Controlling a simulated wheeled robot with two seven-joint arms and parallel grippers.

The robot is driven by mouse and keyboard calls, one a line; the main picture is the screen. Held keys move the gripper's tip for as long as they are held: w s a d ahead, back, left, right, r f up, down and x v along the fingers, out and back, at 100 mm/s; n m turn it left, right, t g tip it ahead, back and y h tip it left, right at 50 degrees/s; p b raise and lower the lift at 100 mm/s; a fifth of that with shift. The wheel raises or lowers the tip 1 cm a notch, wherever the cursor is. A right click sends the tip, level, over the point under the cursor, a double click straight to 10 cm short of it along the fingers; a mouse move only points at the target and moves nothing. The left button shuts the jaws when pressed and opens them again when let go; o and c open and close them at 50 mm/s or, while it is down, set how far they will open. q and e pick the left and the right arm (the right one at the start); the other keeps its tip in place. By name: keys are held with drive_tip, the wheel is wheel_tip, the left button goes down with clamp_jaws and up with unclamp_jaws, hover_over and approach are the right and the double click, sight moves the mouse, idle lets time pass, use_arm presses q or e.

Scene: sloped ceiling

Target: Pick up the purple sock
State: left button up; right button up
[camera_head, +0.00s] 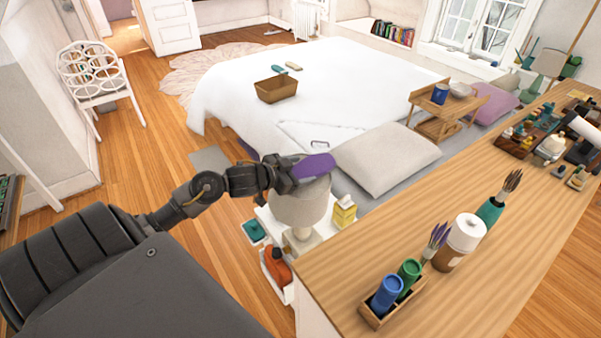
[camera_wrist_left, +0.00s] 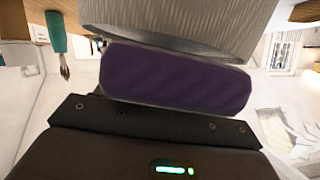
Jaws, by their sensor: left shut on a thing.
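The purple sock (camera_head: 314,167) shows as a smooth rounded purple shape at the end of my left arm, above the bedside lampshade. My left gripper (camera_head: 298,170) is shut on it. In the left wrist view the sock (camera_wrist_left: 175,78) lies across the middle, just beyond the dark gripper body. Its fingertips are hard to make out there. My right gripper is not in view.
The pale lampshade (camera_head: 298,205) is right below the held sock and close behind it in the wrist view (camera_wrist_left: 190,18). A pillow (camera_head: 386,158) and a white bed (camera_head: 330,85) lie beyond. A wooden counter (camera_head: 480,200) with brushes and cups is at right.

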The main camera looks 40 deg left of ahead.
use_arm(q)
wheel_tip(320, 180, up, 3)
drive_tip(key=shift+a+f+b, duration=0.1)
drive_tip(key=shift+f+b, duration=0.1)
drive_tip(key=shift+b, duration=0.15)
drive_tip(key=a+r, duration=0.4)
drive_tip(key=shift+s+r, duration=0.2)
drive_tip(key=shift+r, duration=0.05)
drive_tip(key=s+a+r+b, duration=0.1)
drive_tip(key=a+r+b, duration=0.2)
drive_tip(key=a, duration=0.6)
drive_tip(key=shift+a+r+b, duration=0.35)
drive_tip(key=shift+a+r, duration=0.05)
drive_tip(key=shift+r, duration=0.7)
